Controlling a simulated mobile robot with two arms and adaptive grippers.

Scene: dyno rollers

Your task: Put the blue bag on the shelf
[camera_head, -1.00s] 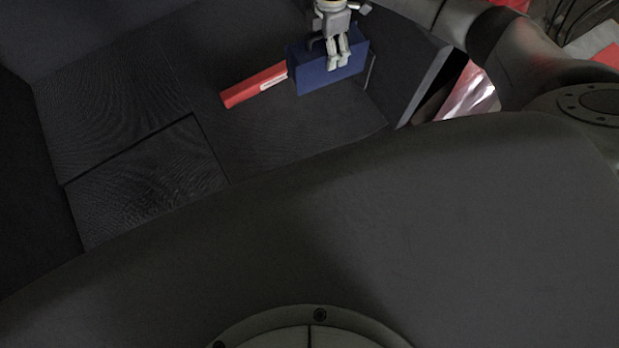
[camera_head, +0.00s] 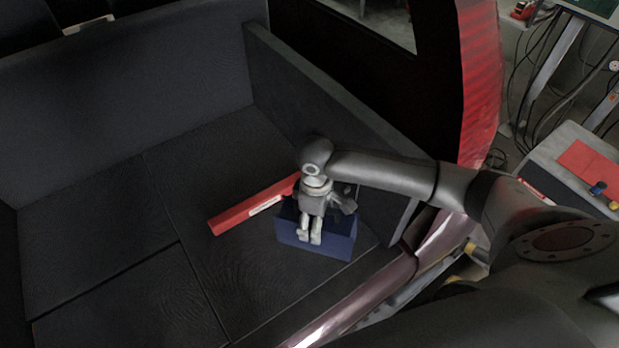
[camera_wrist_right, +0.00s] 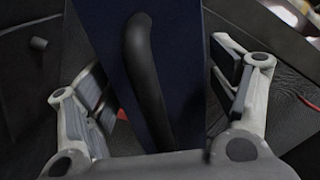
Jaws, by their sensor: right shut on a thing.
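The blue bag (camera_head: 336,244) is a dark blue box shape on or just above the dark floor of a vehicle's cargo space; I cannot tell if it touches the floor. My right gripper (camera_head: 310,238) is over its top and shut on it. In the right wrist view, the blue bag (camera_wrist_right: 181,60) and its black curved handle (camera_wrist_right: 148,80) lie between the two fingers of my right gripper (camera_wrist_right: 165,95). My left gripper is not in view. I cannot make out a shelf for certain.
A long red box (camera_head: 245,211) lies on the cargo floor beside the bag. A dark side wall (camera_head: 325,95) and a bumper edge (camera_head: 365,305) bound the space. Outside at right stands a grey surface (camera_head: 560,140) with a red item (camera_head: 590,165). The cargo floor at left is clear.

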